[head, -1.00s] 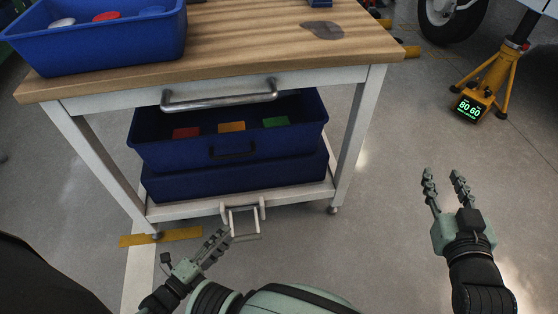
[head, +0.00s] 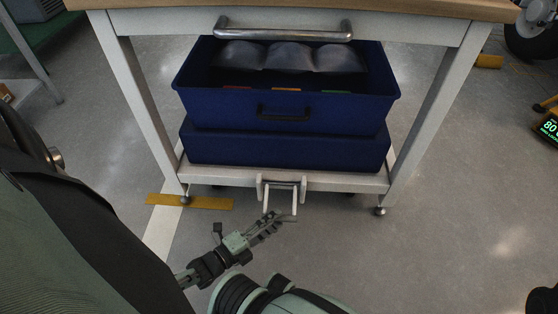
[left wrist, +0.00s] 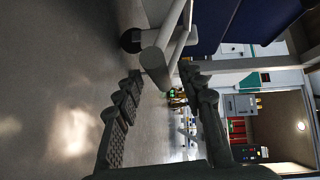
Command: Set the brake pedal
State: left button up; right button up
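The brake pedal (head: 295,201) is a pale U-shaped frame hinged at the front lower edge of the workbench cart (head: 330,181), sticking out low above the floor. In the left wrist view its pale bar (left wrist: 154,62) lies at and between the tips of my fingers. My left gripper (head: 272,220) is open, with its fingertips at the pedal's outer end in the head view. The fingers partly cover that end, and I cannot tell whether they touch it. My right gripper is out of view.
Two stacked blue bins (head: 285,148) sit on the cart's lower shelf, below a metal handle (head: 284,33). A yellow floor strip (head: 190,202) lies by the left caster. A yellow stand with a green display (head: 549,127) is at the right edge.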

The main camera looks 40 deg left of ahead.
pick_arm(q)
jog(key=shift+x, duration=1.15)
grip_shut()
